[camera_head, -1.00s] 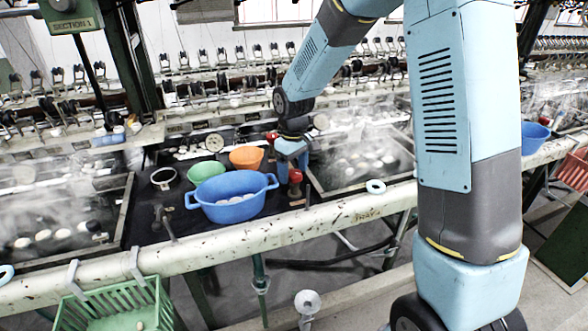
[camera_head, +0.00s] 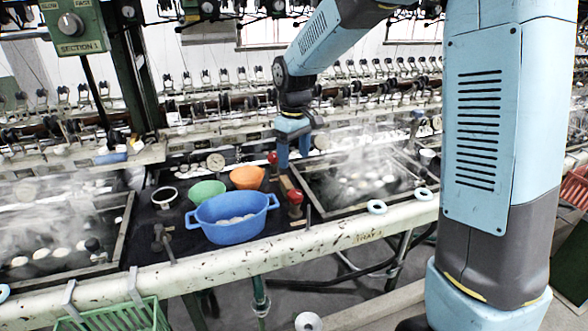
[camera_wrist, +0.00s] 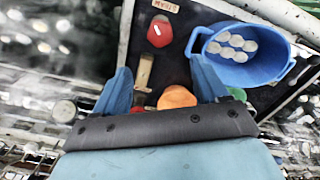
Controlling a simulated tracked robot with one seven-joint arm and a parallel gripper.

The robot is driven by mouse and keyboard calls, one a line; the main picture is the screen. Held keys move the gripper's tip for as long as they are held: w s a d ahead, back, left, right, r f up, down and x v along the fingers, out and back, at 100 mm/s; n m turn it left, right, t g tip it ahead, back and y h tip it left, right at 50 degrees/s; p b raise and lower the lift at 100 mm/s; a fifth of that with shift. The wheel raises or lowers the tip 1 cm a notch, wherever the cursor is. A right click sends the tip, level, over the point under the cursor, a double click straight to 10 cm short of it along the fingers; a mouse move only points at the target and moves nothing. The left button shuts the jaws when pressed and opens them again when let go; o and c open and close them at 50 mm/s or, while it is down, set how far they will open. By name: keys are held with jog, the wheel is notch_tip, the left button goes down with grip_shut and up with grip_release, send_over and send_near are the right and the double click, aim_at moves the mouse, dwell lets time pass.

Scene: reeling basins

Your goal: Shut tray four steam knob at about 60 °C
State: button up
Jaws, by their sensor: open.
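A red steam knob (camera_head: 295,197) stands on the dark panel beside the tray marked TRAY 4 (camera_head: 368,236). In the wrist view a red knob (camera_wrist: 159,32) lies ahead of my fingertips, by a small steam label (camera_wrist: 165,5). A second red knob (camera_head: 272,158) stands farther back. My gripper (camera_head: 294,164) points down above the panel, behind the front knob and apart from it. Its fingers are spread with nothing held; the wrist view shows the open gap (camera_wrist: 161,68) over a brass-coloured bar (camera_wrist: 143,72). A round dial (camera_head: 322,141) stands behind the steaming basin (camera_head: 345,205); its reading is too small to tell.
A blue basin (camera_head: 225,231) with pale cocoons stands left of the front knob. Orange (camera_head: 247,177) and green (camera_head: 206,192) bowls stand behind it. A pale front rail (camera_head: 225,268) runs along the basins. Another steaming tray lies at left.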

jog(key=shift+r, duration=0.95)
jog(key=shift+d, duration=0.1)
